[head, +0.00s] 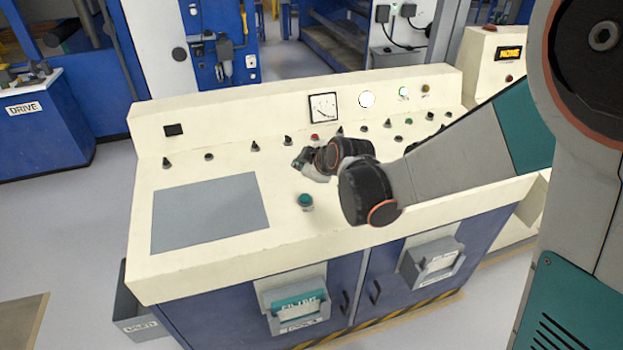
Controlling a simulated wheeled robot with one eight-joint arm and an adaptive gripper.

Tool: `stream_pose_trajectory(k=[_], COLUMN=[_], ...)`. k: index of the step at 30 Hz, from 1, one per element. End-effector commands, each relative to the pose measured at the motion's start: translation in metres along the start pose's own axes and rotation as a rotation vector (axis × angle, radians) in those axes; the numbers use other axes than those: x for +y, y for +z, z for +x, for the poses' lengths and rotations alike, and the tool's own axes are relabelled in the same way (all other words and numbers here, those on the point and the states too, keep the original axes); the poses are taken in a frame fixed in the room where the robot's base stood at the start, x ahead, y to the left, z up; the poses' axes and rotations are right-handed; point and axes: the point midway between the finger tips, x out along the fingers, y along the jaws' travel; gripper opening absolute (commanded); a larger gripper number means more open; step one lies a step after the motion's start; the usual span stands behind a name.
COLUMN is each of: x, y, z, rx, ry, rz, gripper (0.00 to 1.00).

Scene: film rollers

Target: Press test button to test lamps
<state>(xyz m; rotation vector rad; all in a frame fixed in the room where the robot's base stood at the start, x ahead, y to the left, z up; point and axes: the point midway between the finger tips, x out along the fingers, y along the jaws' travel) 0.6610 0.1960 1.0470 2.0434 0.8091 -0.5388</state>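The cream control console (185,125) stands in front of me, with several knobs and buttons in a row along its sloped top. A large teal push button (306,200) sits nearer the front edge. Lamps are on the raised back panel: a bright white one (367,99), a green one (404,91) and an amber one (425,88). I cannot read which button is the test button. My gripper (301,160) is low over the console, behind the teal button and apart from it in the picture. Its fingers are small and dark; their opening is unclear. My arm hides part of the console's right side.
A grey flat panel (210,212) covers the console's left top. A dial gauge (322,107) is on the back panel. Holders with papers (297,305) hang on the blue front doors. A blue DRIVE cabinet (45,130) stands at left. Grey floor (70,230) is clear there.

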Motion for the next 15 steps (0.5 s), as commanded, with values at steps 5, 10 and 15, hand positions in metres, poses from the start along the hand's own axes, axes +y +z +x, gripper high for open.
stream_pose_trajectory(k=[5, 10, 15], x=[-0.0019, -0.0019, -0.0021], y=[-0.0014, -0.0014, -0.0010], z=[0.0067, 0.0066, 0.0069], rx=[0.007, 0.007, 0.007], ry=[0.000, 0.001, 0.001], rz=[-0.020, -0.020, -0.020], gripper=[0.00, 0.00, 0.00])
